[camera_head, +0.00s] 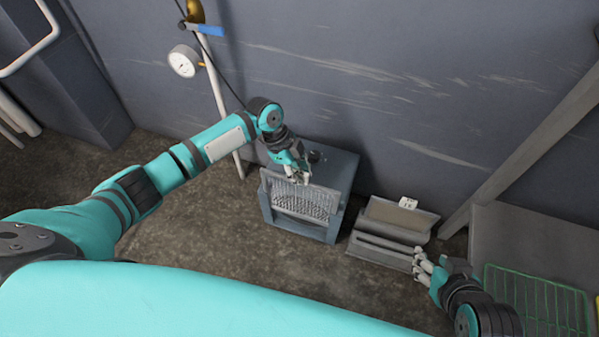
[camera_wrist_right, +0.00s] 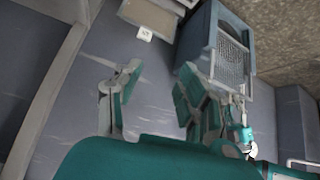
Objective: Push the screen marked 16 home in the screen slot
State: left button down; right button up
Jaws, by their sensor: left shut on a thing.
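A grey-blue box (camera_head: 335,170) stands on the floor against the wall. A light, perforated screen (camera_head: 302,204) is at its front, upright or slightly tilted; how deep it sits in the slot I cannot tell. My left gripper (camera_head: 300,177) is shut at the screen's top edge, and the fingers hide part of that edge. The screen (camera_wrist_right: 229,52) and box (camera_wrist_right: 196,30) also show in the right wrist view. My right gripper (camera_head: 422,263) is open and empty, right of the box, with its fingers apart in the wrist view (camera_wrist_right: 153,92). No number is legible on the screen.
A grey rack (camera_head: 380,250) with a brownish panel (camera_head: 400,216) and a small white tag (camera_head: 408,203) stands right of the box. A grey bench (camera_head: 530,240) and a green wire basket (camera_head: 540,300) are at the right.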

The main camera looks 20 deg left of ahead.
pick_arm(q)
jog(key=shift+f+b, duration=0.3)
jog(key=shift+f, duration=0.2)
pick_arm(e)
jog(key=shift+w+a+r+t, duration=0.25)
jog(key=shift+w+r+t, duration=0.15)
jog(key=shift+w, duration=0.25)
jog(key=shift+w+a+r+t, duration=0.2)
jog(key=shift+w+r+t, duration=0.15)
jog(key=shift+w, duration=0.25)
dwell(0.4)
pick_arm(q)
jog(key=shift+f+b, duration=0.3)
jog(key=shift+f, duration=0.15)
pick_arm(e)
jog(key=shift+w+a+r+t+y, duration=0.25)
jog(key=shift+w+r+t, duration=0.15)
jog(key=shift+w+r, duration=0.1)
jog(key=shift+w+a+r+t+y, duration=0.1)
jog(key=shift+w+r+t+y, duration=0.15)
jog(key=shift+w+r+t, duration=0.15)
dwell(0.6)
